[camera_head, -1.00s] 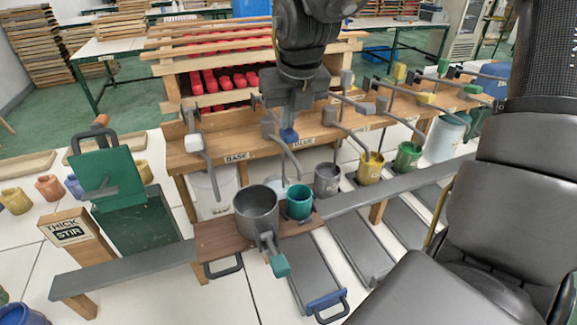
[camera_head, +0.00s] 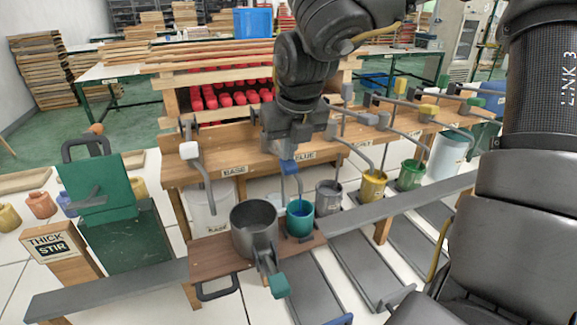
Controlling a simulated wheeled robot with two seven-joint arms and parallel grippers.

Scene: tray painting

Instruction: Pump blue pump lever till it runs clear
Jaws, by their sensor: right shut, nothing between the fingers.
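The blue pump lever's blue end block (camera_head: 289,167) shows just under my right gripper (camera_head: 289,150), in front of the wooden shelf with the BLUE sign (camera_head: 305,156). My right gripper is shut and empty, right above the block; whether they touch I cannot tell. Most of the lever is hidden behind the gripper. The blue spout (camera_head: 297,180) hangs over a teal cup (camera_head: 300,227), and blue colour shows inside that cup under it. The cup stands beside a grey pot (camera_head: 254,233) on a brown board (camera_head: 206,252). My left gripper is not in view.
The white-ended BASE lever (camera_head: 189,150) is left of my gripper; yellow (camera_head: 429,110) and other levers are to the right. Grey, yellow (camera_head: 373,186) and green (camera_head: 411,174) cups stand right of the teal cup.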

